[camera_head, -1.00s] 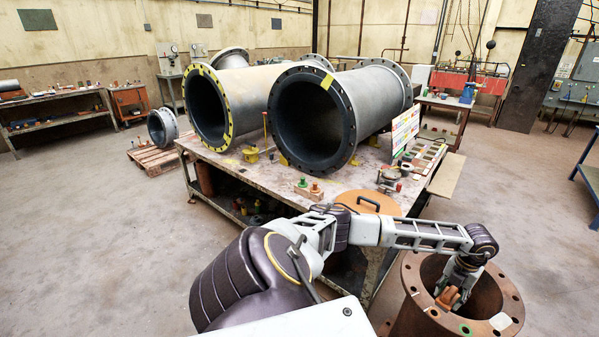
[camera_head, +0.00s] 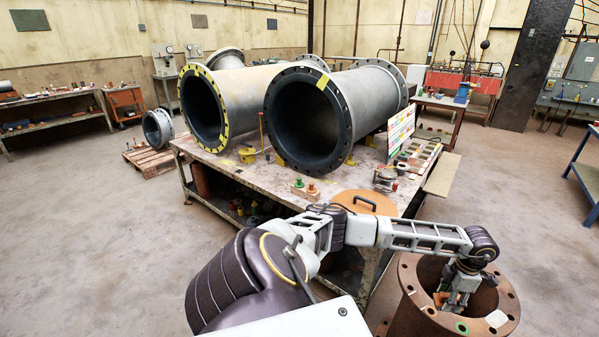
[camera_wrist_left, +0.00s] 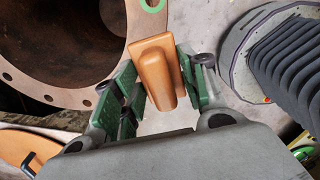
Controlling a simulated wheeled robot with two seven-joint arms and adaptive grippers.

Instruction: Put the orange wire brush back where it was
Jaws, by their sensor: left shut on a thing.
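The orange wire brush (camera_wrist_left: 155,70) shows in the left wrist view as a smooth orange block with a rounded handle. My left gripper (camera_wrist_left: 160,85) is shut on it, with green-padded fingers on both sides. Its bristles are not visible. In the head view my left gripper (camera_head: 455,298) points down at the mouth of a rusty flanged pipe (camera_head: 412,305), and a small part of the brush (camera_head: 440,299) shows beside the fingers. I cannot tell its exact height relative to the rim. My right gripper is not in view.
The rusty pipe's bolt-holed flange (camera_wrist_left: 50,99) lies left of the brush in the wrist view. A worktable (camera_head: 240,174) carries two large lined pipes (camera_head: 313,117), an orange lid with a black handle (camera_head: 365,203) and small parts. Open floor (camera_head: 80,230) lies to the left.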

